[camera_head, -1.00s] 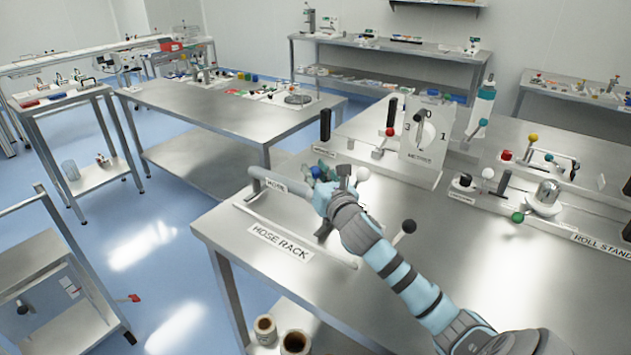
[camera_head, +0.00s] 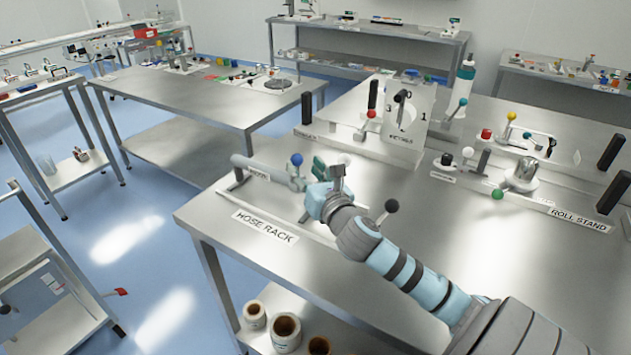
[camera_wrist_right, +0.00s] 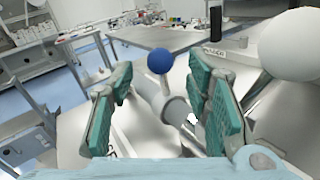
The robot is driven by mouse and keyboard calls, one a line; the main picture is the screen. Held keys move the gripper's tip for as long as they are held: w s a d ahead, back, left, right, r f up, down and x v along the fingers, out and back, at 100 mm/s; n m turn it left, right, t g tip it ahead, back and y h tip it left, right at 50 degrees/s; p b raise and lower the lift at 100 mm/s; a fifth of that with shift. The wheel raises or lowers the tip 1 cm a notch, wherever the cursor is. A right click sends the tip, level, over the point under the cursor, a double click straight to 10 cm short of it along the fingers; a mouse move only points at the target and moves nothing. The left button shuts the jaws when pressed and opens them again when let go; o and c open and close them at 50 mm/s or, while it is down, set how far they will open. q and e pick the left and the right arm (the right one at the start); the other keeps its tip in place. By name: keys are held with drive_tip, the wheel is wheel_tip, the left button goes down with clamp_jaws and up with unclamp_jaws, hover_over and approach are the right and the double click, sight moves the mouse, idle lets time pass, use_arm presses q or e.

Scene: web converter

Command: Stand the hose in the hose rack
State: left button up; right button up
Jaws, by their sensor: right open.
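The grey hose (camera_head: 257,169), labelled HOSE, lies roughly level along the back of the hose rack (camera_head: 228,196). Its right end has a fitting with a blue ball knob (camera_head: 297,159). My right gripper (camera_head: 329,172) is open just right of that end, with a visible gap to the blue knob in the head view. In the right wrist view my open gripper (camera_wrist_right: 160,106) has teal pads on either side, and the hose end and blue knob (camera_wrist_right: 160,61) show between and beyond them. Contact between hose and rack is partly hidden. My left gripper is not in view.
A black ball-topped lever (camera_head: 391,206) stands close to the right of my gripper. A white ball (camera_wrist_right: 296,44) looms at the right in the wrist view. A marked dial panel (camera_head: 407,112) and the roll stand (camera_head: 523,177) are behind.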

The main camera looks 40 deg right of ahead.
drive_tip(key=v, duration=0.6)
drive_tip(key=shift+s, duration=0.4)
drive_tip(key=shift+a, duration=0.15)
